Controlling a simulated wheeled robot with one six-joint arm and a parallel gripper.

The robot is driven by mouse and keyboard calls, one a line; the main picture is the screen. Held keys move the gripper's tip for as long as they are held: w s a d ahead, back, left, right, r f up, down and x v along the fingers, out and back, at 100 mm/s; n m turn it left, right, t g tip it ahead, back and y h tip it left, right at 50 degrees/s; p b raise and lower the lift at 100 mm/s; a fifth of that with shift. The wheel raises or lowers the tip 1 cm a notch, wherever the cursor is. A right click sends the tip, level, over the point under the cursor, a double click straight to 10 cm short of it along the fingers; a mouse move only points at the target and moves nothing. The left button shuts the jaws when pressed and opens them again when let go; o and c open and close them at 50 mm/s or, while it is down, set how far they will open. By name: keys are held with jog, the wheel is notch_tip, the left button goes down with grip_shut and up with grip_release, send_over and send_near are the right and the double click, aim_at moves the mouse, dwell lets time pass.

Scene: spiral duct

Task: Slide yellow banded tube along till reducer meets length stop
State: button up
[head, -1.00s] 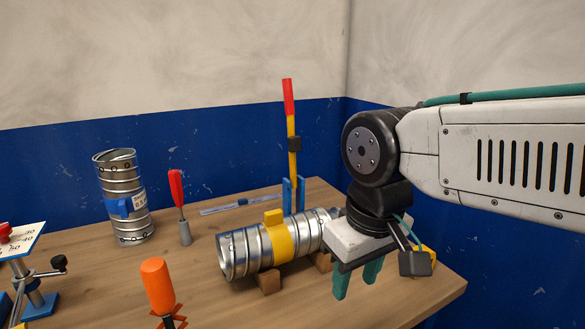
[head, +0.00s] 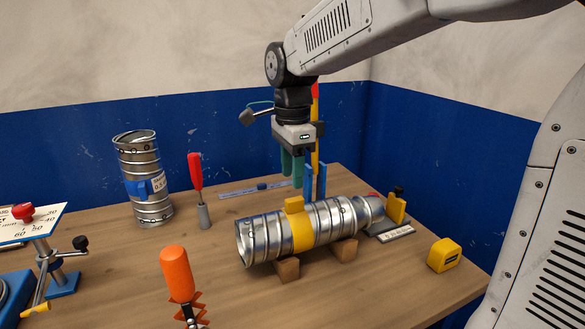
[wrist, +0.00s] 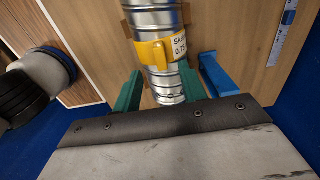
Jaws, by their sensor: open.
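The yellow banded tube (head: 322,220) is ribbed metal and lies on wooden blocks, its open end to the left. Its yellow band (head: 298,230) has a raised tab on top. The tapered reducer (head: 369,208) is at its right end. The length stop (head: 396,208), a yellow upright with a black knob, stands just beyond; whether they touch is unclear.
Blue posts (head: 315,182) with a yellow, red-tipped rod stand behind the tube. A yellow tape measure (head: 444,255) lies at right. A blue-banded tube (head: 145,180) stands upright at left. An orange-handled tool (head: 177,275) is in front, and a red-handled tool (head: 196,172) stands behind.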

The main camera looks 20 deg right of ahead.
aim_at(292, 199)
notch_tip(292, 199, down, 8)
jog(key=shift+r, duration=0.2)
jog(key=shift+c, duration=0.3)
grip_shut()
